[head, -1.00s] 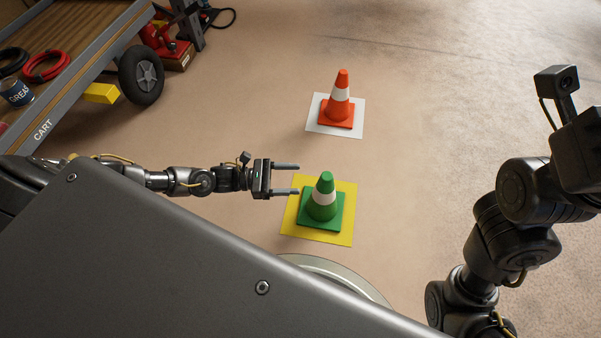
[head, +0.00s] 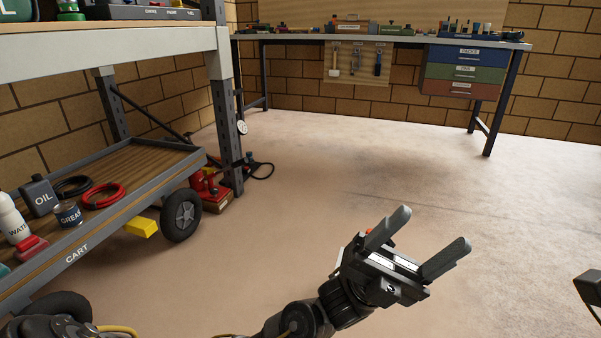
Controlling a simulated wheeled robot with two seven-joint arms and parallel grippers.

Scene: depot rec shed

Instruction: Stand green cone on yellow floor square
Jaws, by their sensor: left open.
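My left gripper (head: 432,229) is raised in the lower middle of the head view, fingers apart and empty, pointing up and to the right. The green cone and the yellow floor square are not in view now.
A cart (head: 125,215) with cans and red and black coils stands at left, a yellow block (head: 141,227) beside its wheel. A red jack (head: 206,186) sits near the shelf post. A workbench (head: 385,38) lines the back wall. The middle floor is clear.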

